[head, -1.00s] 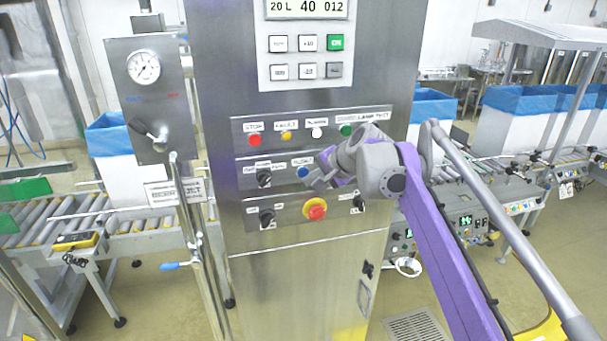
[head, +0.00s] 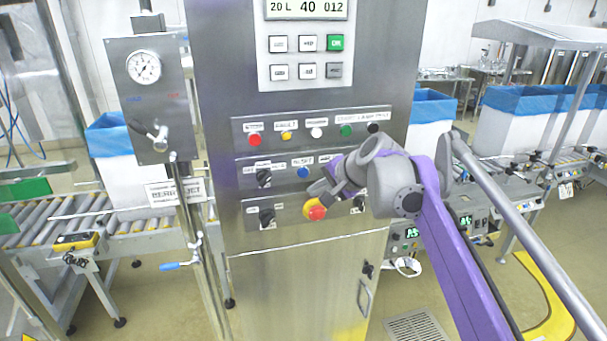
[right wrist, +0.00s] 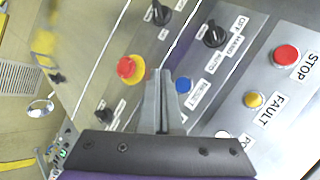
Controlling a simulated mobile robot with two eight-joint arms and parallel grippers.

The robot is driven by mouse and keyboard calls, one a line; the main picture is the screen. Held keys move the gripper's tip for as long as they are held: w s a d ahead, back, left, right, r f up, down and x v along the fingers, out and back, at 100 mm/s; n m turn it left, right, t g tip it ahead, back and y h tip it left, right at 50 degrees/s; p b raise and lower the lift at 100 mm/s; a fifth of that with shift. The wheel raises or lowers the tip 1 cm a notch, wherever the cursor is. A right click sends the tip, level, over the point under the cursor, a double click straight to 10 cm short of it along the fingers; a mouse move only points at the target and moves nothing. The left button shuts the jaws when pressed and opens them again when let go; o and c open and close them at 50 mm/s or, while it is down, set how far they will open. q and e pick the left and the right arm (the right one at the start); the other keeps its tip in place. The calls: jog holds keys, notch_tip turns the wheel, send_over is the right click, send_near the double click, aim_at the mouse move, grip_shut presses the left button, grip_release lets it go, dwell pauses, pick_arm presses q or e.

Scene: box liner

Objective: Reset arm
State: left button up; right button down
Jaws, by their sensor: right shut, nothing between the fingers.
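My right gripper (head: 322,190) is in front of the steel control cabinet, close to the red emergency stop on its yellow collar (head: 315,209). In the right wrist view its fingers (right wrist: 160,75) are shut with nothing between them. There they point between the red emergency stop (right wrist: 128,68) and the blue RESET button (right wrist: 183,86). The blue button (head: 303,172) is uncovered in the head view, up and left of the gripper. Contact with the panel cannot be told. My left gripper is not in view.
The panel also has a red STOP button (head: 254,140), a yellow FAULT button (head: 286,136) and black selector knobs (head: 264,177). A gauge box (head: 150,98) with a lever stands left. Roller conveyors with blue-lined boxes (head: 515,118) stand on both sides.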

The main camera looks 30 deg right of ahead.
jog(key=s+a+f+n+g, duration=0.1)
jog(key=s+a+f+n, duration=0.3)
jog(key=s+f, duration=0.4)
jog(key=s+a+f+n+g+h, duration=0.1)
jog(key=s+a+f+n, duration=0.4)
jog(key=s+f, duration=0.3)
jog(key=s+a+f+n+g, duration=0.1)
jog(key=s+a+f+n, duration=0.3)
jog(key=s+f, duration=0.5)
notch_tip(320, 180, down, 3)
jog(key=shift+a+r+n+g+h, duration=0.2)
jog(key=shift+a+n+g+h, duration=0.15)
jog(key=shift+a, duration=0.75)
jog(key=c, duration=1.6)
grip_release()
